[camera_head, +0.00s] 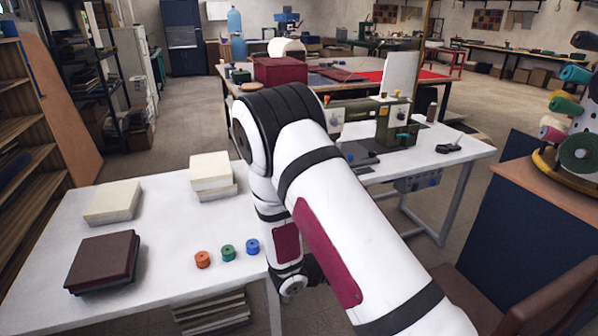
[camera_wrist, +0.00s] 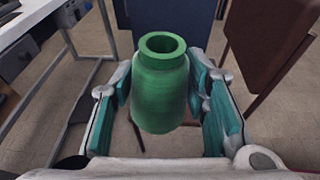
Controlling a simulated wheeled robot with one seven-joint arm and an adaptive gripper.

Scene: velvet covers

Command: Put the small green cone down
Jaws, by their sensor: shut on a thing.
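The small green cone (camera_wrist: 160,105) shows in the wrist view, a green thread cone with a round hole in its top. My gripper (camera_wrist: 160,88) is shut on it, with a teal-padded finger against each side. The cone hangs over floor, with no surface touching it that I can see. In the head view my arm hides the gripper and the held cone.
A white table (camera_head: 75,225) at left bears cream and dark red blocks and small orange, green and blue spools. A sewing machine (camera_head: 394,127) stands on another white table (camera_head: 455,150). A rack of thread cones (camera_head: 580,155) stands at right beside a brown chair (camera_head: 520,300).

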